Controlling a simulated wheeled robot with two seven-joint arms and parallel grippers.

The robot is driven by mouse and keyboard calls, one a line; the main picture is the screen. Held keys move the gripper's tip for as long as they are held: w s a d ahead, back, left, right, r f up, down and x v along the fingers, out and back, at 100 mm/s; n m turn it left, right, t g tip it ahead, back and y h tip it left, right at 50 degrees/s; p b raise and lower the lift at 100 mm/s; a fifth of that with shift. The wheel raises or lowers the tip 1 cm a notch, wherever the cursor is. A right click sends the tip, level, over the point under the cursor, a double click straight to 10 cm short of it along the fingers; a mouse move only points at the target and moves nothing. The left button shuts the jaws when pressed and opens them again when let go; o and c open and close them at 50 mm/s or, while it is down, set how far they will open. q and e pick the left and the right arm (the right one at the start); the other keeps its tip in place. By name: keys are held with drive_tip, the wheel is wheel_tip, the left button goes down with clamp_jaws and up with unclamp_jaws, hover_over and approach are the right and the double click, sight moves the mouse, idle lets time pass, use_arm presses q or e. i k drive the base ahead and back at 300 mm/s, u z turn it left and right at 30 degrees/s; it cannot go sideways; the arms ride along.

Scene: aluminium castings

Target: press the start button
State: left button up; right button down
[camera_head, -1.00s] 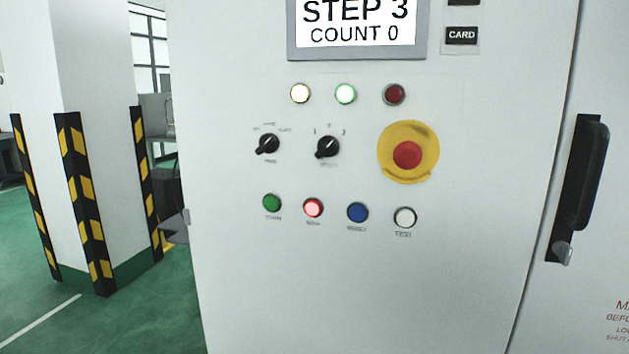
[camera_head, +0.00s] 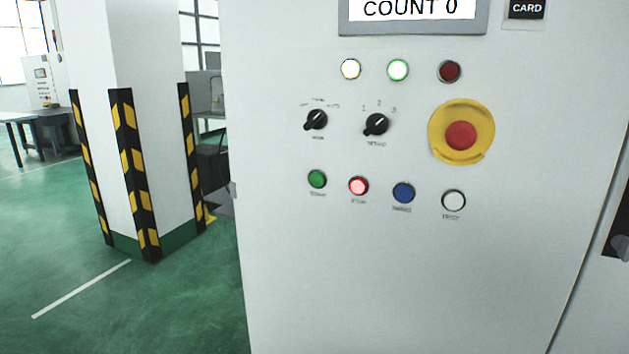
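A green button (camera_head: 317,179) is at the left end of the lower button row on a pale control cabinet (camera_head: 400,280). Its label is too blurred to read surely. To its right are a lit red button (camera_head: 358,186), a blue button (camera_head: 403,192) and a white button (camera_head: 453,201). Above the row are two black selector knobs, one at left (camera_head: 315,120) and one in the middle (camera_head: 376,124). A red emergency stop (camera_head: 461,136) sits on a yellow disc. Neither of my grippers is in view.
The white and green lamps (camera_head: 398,70) are lit; the red lamp (camera_head: 450,71) is dark. The display (camera_head: 412,10) reads COUNT 0. A striped pillar (camera_head: 150,120) stands left of the cabinet, with open green floor (camera_head: 60,260) around it. A door handle (camera_head: 618,225) is at the right edge.

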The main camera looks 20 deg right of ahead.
sight(316, 179)
drive_tip(key=k, duration=0.5)
drive_tip(key=u, duration=0.85)
drive_tip(key=i, duration=0.75)
drive_tip(key=z, duration=0.85)
